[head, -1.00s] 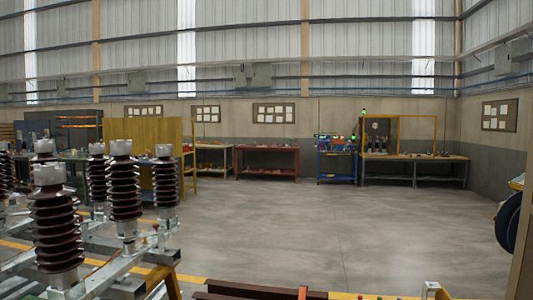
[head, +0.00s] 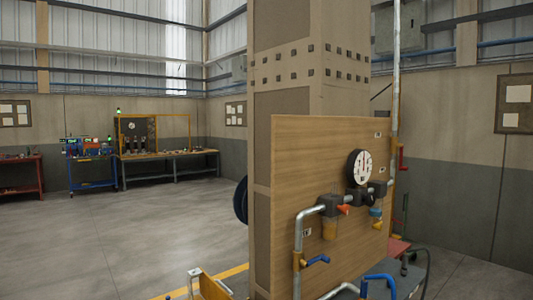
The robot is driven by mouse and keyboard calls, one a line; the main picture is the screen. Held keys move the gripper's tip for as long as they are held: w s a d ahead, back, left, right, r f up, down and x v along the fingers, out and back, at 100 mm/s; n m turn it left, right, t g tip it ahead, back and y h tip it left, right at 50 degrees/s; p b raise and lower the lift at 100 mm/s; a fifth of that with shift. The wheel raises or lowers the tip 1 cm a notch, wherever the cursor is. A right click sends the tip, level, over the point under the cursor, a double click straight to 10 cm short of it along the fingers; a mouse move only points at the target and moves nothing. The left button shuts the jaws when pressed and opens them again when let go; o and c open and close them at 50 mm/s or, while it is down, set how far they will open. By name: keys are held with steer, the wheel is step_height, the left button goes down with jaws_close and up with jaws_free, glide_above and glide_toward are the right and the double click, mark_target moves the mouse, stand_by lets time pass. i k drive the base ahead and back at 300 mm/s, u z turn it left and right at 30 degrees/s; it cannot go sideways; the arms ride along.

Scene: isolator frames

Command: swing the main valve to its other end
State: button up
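A wooden panel (head: 300,170) stands at right of centre in the head view, with metal pipework on it. A valve with a blue lever (head: 318,260) sits on the vertical pipe (head: 298,240) at the panel's lower left. A small orange-red handle (head: 343,209) shows under the regulator block (head: 330,204). A round white gauge (head: 360,167) is above it. I cannot tell which handle is the main valve, as no label is readable. My gripper is not in view.
A tall beige column (head: 285,70) stands directly behind the panel. A blue curved piece (head: 380,280) and dark hose (head: 428,265) are low at the right. Open grey floor (head: 150,225) lies to the left, with workbenches (head: 170,155) at the back wall.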

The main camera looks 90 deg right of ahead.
mark_target(401, 168)
steer(key=z, duration=3.65)
steer(key=i, duration=0.5)
steer(key=k, duration=0.6)
steer(key=z, duration=0.75)
steer(key=i, duration=1.1)
steer(key=u, duration=0.45)
steer(key=i, duration=0.55)
steer(key=u, duration=0.6)
